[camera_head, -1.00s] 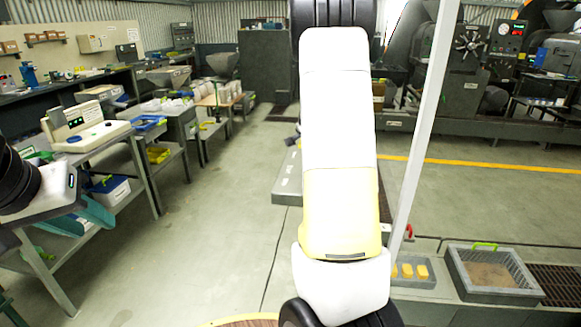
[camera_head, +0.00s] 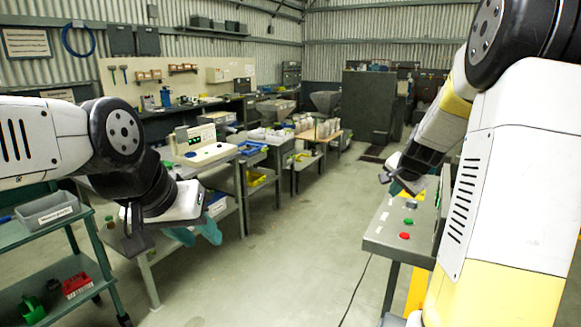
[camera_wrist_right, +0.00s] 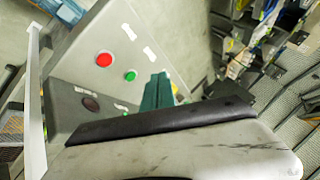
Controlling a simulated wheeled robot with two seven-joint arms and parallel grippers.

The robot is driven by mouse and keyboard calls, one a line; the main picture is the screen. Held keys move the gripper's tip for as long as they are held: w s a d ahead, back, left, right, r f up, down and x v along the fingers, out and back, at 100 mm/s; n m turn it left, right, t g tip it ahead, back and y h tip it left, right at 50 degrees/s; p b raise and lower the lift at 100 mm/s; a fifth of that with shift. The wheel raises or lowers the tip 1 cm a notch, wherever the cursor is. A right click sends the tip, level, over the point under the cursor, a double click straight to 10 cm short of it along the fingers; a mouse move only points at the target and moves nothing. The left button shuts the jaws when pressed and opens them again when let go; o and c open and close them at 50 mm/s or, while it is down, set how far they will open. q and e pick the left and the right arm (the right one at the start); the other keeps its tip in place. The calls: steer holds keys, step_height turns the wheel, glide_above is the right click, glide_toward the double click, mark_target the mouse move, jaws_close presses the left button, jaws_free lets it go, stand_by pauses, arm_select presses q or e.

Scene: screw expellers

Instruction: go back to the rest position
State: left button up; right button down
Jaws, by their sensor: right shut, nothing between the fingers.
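My left gripper (camera_head: 195,234) hangs at the left in the head view, in front of the grey workbench. Its two teal fingers look apart, with nothing seen between them. My right gripper (camera_head: 404,187) is at the right in the head view, above the grey control panel (camera_head: 385,240). In the right wrist view its teal fingers (camera_wrist_right: 157,92) are together and empty, over the same panel with its red button (camera_wrist_right: 104,59) and green button (camera_wrist_right: 130,75). I cannot tell how far they are above the panel.
A green shelf cart (camera_head: 62,262) with a grey bin (camera_head: 47,211) stands at the left. A grey bench (camera_head: 228,158) bears a white device (camera_head: 200,150). A dark cabinet (camera_head: 368,105) stands at the back. The floor in the middle (camera_head: 290,240) is clear.

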steer(key=s+a+r+n+g+y, duration=0.1)
steer(key=s+a+r+n+y, duration=0.2)
steer(key=s+a, duration=0.45)
steer(key=s+a+r+n, duration=0.4)
steer(key=s+a, duration=0.2)
steer(key=s, duration=0.3)
steer(key=s+a+n, duration=0.2)
steer(key=s, duration=0.4)
steer(key=s+a+n+g, duration=0.1)
steer(key=s+a+n, duration=0.1)
steer(key=s, duration=0.5)
steer(key=shift+a+f+n, duration=0.2)
steer(key=shift+a+n, duration=0.15)
steer(key=shift+n, duration=0.05)
